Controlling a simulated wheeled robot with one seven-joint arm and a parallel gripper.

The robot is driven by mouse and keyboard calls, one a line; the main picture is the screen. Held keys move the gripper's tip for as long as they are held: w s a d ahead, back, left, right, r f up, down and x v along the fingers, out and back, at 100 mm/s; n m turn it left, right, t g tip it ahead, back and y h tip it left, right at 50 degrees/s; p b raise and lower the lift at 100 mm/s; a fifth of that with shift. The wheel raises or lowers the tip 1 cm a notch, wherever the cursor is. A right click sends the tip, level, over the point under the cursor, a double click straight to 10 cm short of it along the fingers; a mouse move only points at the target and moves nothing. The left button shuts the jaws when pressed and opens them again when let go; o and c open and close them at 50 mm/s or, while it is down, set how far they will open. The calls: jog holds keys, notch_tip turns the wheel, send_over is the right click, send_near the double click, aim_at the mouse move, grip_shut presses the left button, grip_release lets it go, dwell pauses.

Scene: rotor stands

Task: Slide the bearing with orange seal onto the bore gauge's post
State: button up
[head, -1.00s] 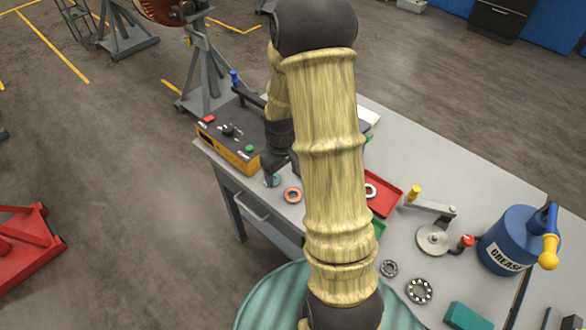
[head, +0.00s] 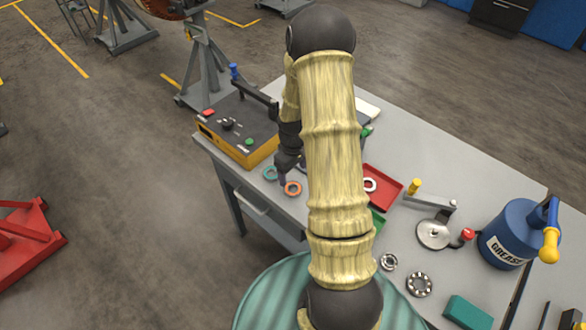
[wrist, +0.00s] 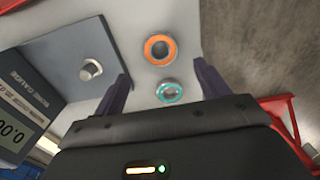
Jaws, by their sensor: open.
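The bearing with the orange seal (head: 293,188) lies flat on the bench near its front-left edge. In the wrist view this bearing (wrist: 148,49) sits just beyond the fingertips, between their lines. My gripper (wrist: 161,72) is open and empty above the bench, its fingers spread to either side. In the head view my gripper (head: 283,178) hangs beside the orange bearing, partly hidden by the arm. A dark plate with a short silver post (wrist: 91,69), apparently the bore gauge, stands left in the wrist view, by a digital display (wrist: 12,131). The post is bare; my arm hides it in the head view.
A teal-sealed bearing (head: 270,174) lies close to the orange one, and in the wrist view it (wrist: 169,91) is between the fingers. A black-and-yellow control box (head: 240,130), red tray (head: 388,197), crank fixture (head: 434,234) and grease can (head: 508,238) stand on the bench.

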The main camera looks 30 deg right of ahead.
aim_at(293, 190)
notch_tip(293, 190, down, 8)
jog(key=b, duration=0.5)
jog(key=shift+r, duration=0.1)
jog(key=c, duration=0.8)
